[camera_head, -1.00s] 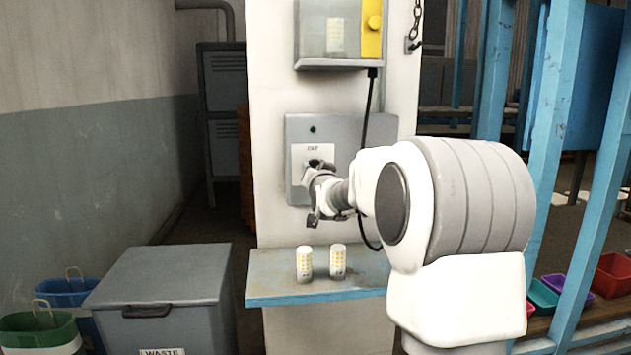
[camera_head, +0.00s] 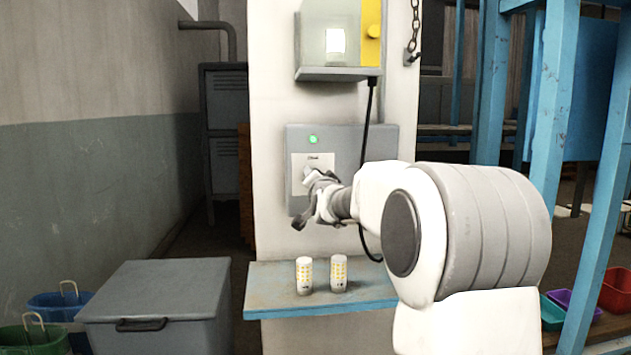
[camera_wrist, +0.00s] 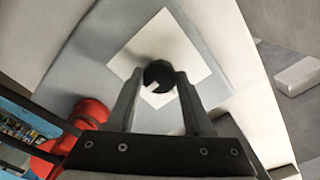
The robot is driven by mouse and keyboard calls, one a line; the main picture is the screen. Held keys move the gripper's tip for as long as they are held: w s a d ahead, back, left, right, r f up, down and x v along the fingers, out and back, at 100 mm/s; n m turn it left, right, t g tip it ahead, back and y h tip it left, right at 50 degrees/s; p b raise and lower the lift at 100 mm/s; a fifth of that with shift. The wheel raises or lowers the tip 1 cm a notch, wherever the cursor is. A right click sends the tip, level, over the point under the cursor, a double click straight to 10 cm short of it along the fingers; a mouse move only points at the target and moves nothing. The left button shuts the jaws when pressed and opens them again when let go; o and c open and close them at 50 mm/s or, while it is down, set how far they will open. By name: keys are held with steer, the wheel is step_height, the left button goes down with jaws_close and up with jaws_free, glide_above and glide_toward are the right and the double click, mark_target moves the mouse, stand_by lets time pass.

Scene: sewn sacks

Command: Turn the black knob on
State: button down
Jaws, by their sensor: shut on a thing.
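The black knob (camera_wrist: 158,74) sits on a white square plate (camera_wrist: 185,58) in the wrist view, with a pale mark on its face. My gripper (camera_wrist: 158,88) is shut on the knob, one finger on each side of it. In the head view my gripper (camera_head: 312,186) is at the white plate (camera_head: 322,161) on the grey panel (camera_head: 355,142), and it hides the knob there. A small lamp (camera_head: 313,139) on the panel glows green.
Above, a grey box with a window (camera_head: 335,42) shows a bright white light inside. Below, a blue shelf (camera_head: 270,288) holds two white cylinders with yellow marks (camera_head: 304,275).

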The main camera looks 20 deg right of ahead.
steer(key=shift+c, duration=1.4)
jaws_free()
steer(key=p+v, duration=0.1)
steer(key=v, duration=1.1)
steer(key=shift+a+r, duration=0.1)
steer(key=shift+a, duration=0.05)
